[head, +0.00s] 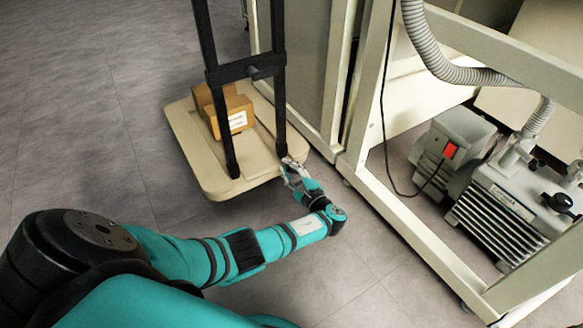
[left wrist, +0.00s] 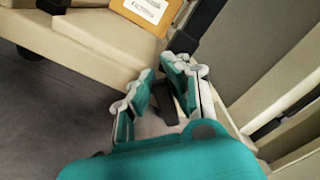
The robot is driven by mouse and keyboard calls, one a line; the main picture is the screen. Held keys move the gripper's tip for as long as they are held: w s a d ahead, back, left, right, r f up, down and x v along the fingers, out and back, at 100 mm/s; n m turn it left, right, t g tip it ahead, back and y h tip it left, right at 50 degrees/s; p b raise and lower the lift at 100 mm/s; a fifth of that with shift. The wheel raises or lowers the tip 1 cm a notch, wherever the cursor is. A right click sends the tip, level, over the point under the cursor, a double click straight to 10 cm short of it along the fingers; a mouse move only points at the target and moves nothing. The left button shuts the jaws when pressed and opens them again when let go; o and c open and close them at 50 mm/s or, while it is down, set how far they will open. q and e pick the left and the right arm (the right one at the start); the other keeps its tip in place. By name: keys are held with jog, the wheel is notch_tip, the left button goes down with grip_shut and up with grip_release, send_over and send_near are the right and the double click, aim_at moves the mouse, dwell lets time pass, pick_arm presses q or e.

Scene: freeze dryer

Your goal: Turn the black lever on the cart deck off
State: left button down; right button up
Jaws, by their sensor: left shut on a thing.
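The cart (head: 192,150) has a cream deck with a black upright handle frame (head: 224,120). My left gripper (head: 288,164) is at the deck's near right corner, beside the foot of the frame. In the left wrist view, my left gripper (left wrist: 162,76) has its fingers closed around a dark piece, the black lever (left wrist: 165,103), at the edge of the cart deck (left wrist: 95,38). Only part of the lever shows between the fingers. In the head view the gripper hides it. My right gripper is not in view.
Cardboard boxes (head: 232,112) sit on the deck behind the frame. A cream machine frame (head: 400,215) stands close to the right of the gripper. A pump with a red switch (head: 450,151) and a grey hose (head: 440,62) are inside it. The floor at left is clear.

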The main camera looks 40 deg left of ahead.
aim_at(280, 172)
pick_arm(q)
jog(key=shift+s+a+f+n+b, duration=0.15)
jog(key=shift+f+n+b, duration=0.55)
jog(key=shift+n, duration=0.75)
jog(key=shift+s+f+n+b, duration=0.35)
jog(key=shift+n+b, duration=0.7)
jog(key=shift+n, duration=0.35)
jog(key=shift+s+a+f+n+b, duration=0.15)
jog(key=shift+f+n+b, duration=0.6)
jog(key=shift+n, duration=0.7)
jog(key=shift+r, duration=0.15)
jog(key=c, duration=1.2)
grip_release()
jog(key=shift+c, duration=0.2)
jog(key=shift+r, duration=0.1)
notch_tip(280, 172, up, 10)
